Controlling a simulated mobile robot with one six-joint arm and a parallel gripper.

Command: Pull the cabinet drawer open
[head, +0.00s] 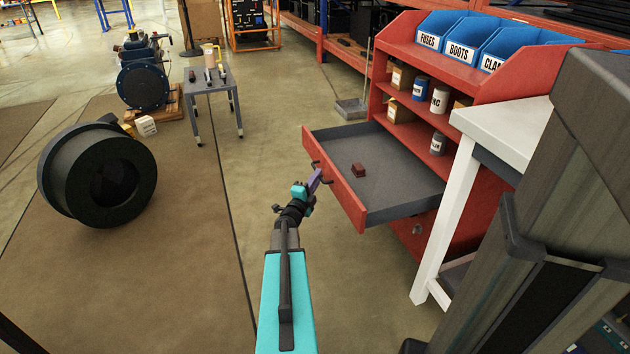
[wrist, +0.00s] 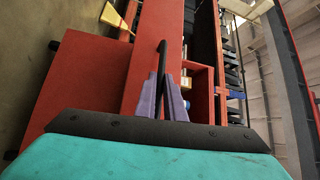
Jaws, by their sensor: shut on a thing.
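The red cabinet (head: 455,88) stands at the right in the head view, with its top drawer (head: 395,165) pulled well out. In the wrist view, the fingers (wrist: 163,98) close around the black handle (wrist: 162,60) in front of the red drawer face (wrist: 148,45). The fingertips' exact contact is small in the head view.
A white table (head: 505,125) stands close at the right of the drawer. Blue bins (head: 445,32) and jars (head: 440,98) sit on the cabinet. A grey cart (head: 212,88) and a large dark wheel (head: 97,175) stand at the left. The floor before the drawer is clear.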

